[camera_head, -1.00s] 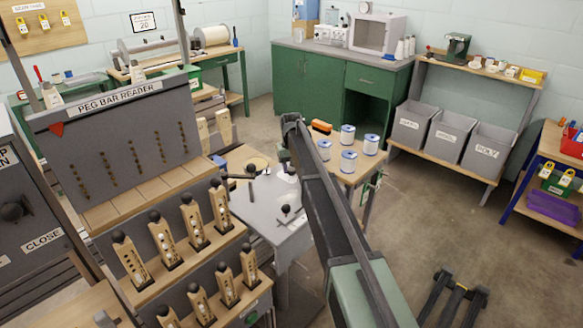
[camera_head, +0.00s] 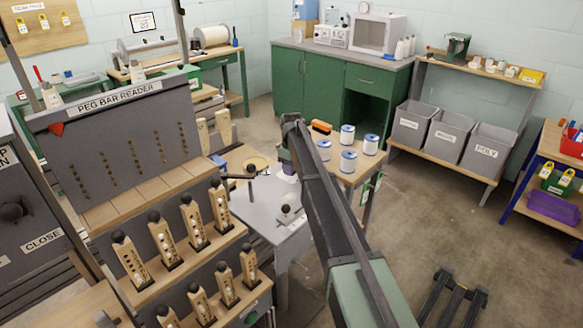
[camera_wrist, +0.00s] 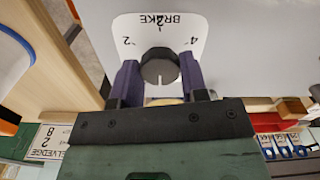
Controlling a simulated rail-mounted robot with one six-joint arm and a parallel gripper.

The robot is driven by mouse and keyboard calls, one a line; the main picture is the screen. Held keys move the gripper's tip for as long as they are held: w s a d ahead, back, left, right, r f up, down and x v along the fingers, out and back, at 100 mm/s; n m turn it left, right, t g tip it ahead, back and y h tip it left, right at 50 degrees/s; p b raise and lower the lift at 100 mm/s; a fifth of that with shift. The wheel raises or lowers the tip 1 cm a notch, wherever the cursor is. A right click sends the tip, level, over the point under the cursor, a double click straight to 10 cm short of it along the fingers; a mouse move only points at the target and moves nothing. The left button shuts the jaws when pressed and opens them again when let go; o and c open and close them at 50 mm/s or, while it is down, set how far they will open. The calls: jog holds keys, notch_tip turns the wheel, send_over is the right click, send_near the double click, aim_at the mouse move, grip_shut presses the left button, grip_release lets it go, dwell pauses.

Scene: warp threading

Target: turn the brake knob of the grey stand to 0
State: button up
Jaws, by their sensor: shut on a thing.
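The brake knob (camera_wrist: 160,67) is a dark round knob on a white dial plate (camera_wrist: 150,22) marked BRAKE, which appears upside down in the wrist view. A 2 shows left of the knob and a 4 right of it; another mark overlaps the word BRAKE. I cannot read the knob's setting surely. My gripper (camera_wrist: 160,84) has its two purple fingers on either side of the knob, shut on it. In the head view the grey stand (camera_head: 262,205) is left of my arm, and my gripper (camera_head: 289,170) is low over its far end, partly hidden by my arm.
A wooden table (camera_head: 345,178) with several white-and-blue spools stands just right of my arm. The peg bar reader (camera_head: 120,125) and rows of wooden pegs fill the left. Dark levers rise from the grey stand. Open floor (camera_head: 400,235) lies to the right.

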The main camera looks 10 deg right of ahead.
dwell(0.3)
jog(key=o, duration=0.9)
jog(key=shift+r, duration=0.1)
notch_tip(320, 180, up, 11)
jog(key=p, duration=1.1)
jog(key=shift+f, duration=0.2)
